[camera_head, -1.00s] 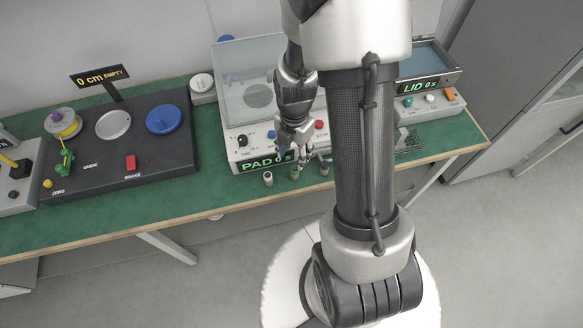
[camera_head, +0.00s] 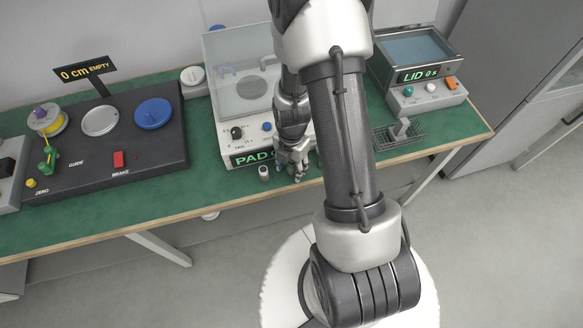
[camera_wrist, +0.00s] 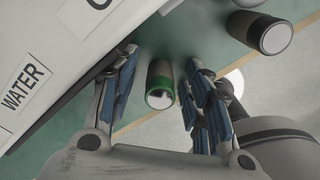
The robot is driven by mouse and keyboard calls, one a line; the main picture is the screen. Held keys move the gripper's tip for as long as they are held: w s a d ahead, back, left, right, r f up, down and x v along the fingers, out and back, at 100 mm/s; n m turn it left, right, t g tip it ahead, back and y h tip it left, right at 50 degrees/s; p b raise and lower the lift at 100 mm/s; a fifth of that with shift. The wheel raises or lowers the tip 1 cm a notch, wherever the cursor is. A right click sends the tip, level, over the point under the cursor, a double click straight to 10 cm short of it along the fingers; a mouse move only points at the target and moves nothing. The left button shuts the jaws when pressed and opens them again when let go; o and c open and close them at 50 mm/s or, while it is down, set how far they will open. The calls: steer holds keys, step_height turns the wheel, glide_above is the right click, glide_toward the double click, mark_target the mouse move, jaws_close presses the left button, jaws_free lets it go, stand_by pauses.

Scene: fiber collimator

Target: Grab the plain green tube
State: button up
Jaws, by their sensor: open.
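The tube with a green band (camera_wrist: 160,86) stands between my fingers in the wrist view, its end facing the camera. My gripper (camera_wrist: 158,92) is open, with a blue-padded finger on each side of the tube. A small gap shows at each side. In the head view my gripper (camera_head: 292,172) is low at the bench's front edge, in front of the PAD device, and hides the tube there. A small upright tube (camera_head: 263,172) stands just left of it; I cannot tell its band colour.
In the wrist view a tube with a black band (camera_wrist: 262,33) is right of my fingers. A white panel marked WATER (camera_wrist: 28,85) is close on the left. In the head view the PAD device (camera_head: 240,130) is behind my gripper and a wire rack (camera_head: 400,135) is to the right.

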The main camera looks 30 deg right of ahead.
steer(key=shift+r, duration=0.1)
steer(key=shift+c, duration=0.2)
jaws_close()
steer(key=shift+r, duration=0.1)
stand_by(0.4)
